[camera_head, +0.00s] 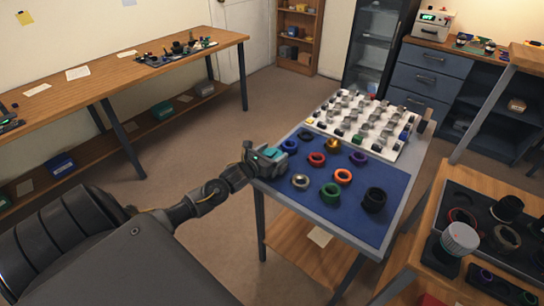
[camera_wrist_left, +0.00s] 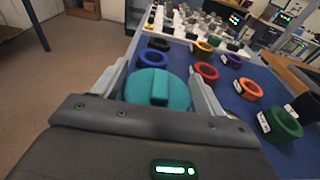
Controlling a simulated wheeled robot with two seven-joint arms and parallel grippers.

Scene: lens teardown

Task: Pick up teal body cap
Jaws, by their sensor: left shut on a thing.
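The teal body cap (camera_wrist_left: 157,91) is a round disc with a raised bar across its top. In the left wrist view it sits between the two fingers of my left gripper (camera_wrist_left: 158,85), which is shut on it. In the head view the left gripper (camera_head: 268,158) is at the left edge of the blue mat, and a bit of the teal cap (camera_head: 271,151) shows at its jaws. I cannot tell whether the cap still touches the mat. My right gripper is not in view.
Several coloured rings stand on the blue mat (camera_head: 320,205), including a blue ring (camera_wrist_left: 153,58), a red ring (camera_head: 317,159) and an orange ring (camera_head: 343,176). A white rack (camera_head: 340,125) with small parts is behind them. A wooden bench (camera_head: 130,75) stands left. Open floor lies between.

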